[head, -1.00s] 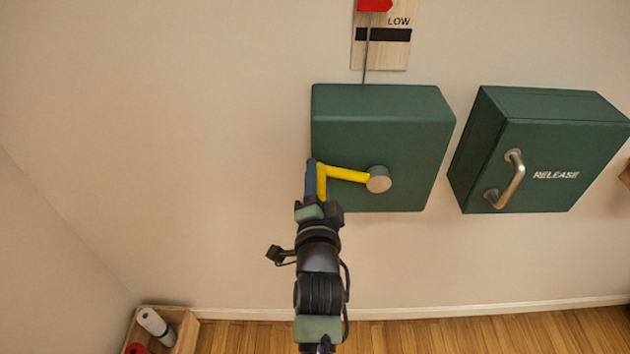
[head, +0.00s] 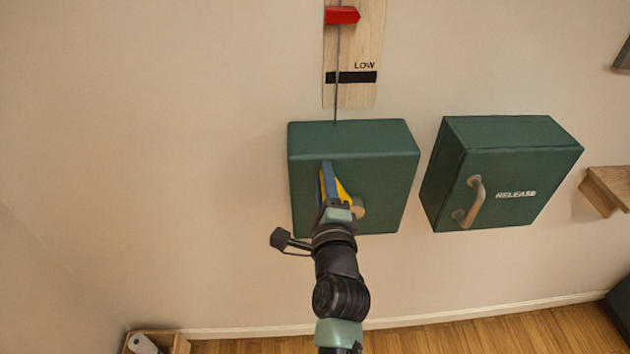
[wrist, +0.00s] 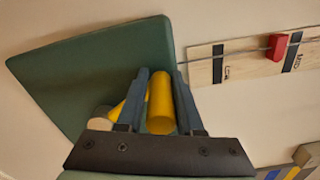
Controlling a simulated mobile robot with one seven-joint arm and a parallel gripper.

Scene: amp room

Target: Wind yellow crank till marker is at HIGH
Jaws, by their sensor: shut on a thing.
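The yellow crank (head: 343,194) sits on the front of a green box (head: 390,170), turning on a round pale hub (head: 358,206). Its arm points up and left from the hub. My gripper (head: 327,172) is shut on the crank's yellow handle; in the wrist view the handle (wrist: 160,105) lies between the two fingers. The red marker (head: 342,15) is on a wooden scale board (head: 358,92) above the box, higher than the LOW band. In the wrist view the marker (wrist: 277,47) is between LOW and MID, nearer MID. HIGH is not in view.
A second green box (head: 550,165) marked RELEASE, with a metal handle (head: 470,202), hangs to the right. A wooden shelf (head: 608,188) is at the far right. A wooden crate (head: 180,343) stands on the floor at lower left. The wall left of the crank is clear.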

